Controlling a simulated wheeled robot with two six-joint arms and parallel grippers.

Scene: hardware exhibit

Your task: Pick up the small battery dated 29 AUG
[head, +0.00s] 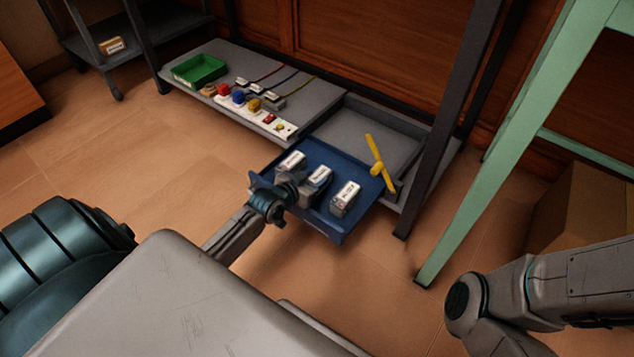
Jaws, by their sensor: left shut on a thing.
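Three small pale batteries stand in a shallow blue tray (338,231): a left one (291,161), a middle one (319,178) and a right one (346,196). Their top labels are too small to read, so I cannot tell which is dated 29 AUG. My left gripper (289,191) reaches over the tray's near left rim, between the left and middle batteries in the picture. It is shut on a battery, seemingly the middle one; its own body hides the contact. The right battery is clear of it. My right gripper is out of view.
A grey low shelf (215,62) behind holds a green bin (199,70), coloured knobs and cables. A yellow propeller-like piece (377,162) is at the tray's far right. A dark post (441,120) and green frame leg (500,150) stand right. Floor in front is clear.

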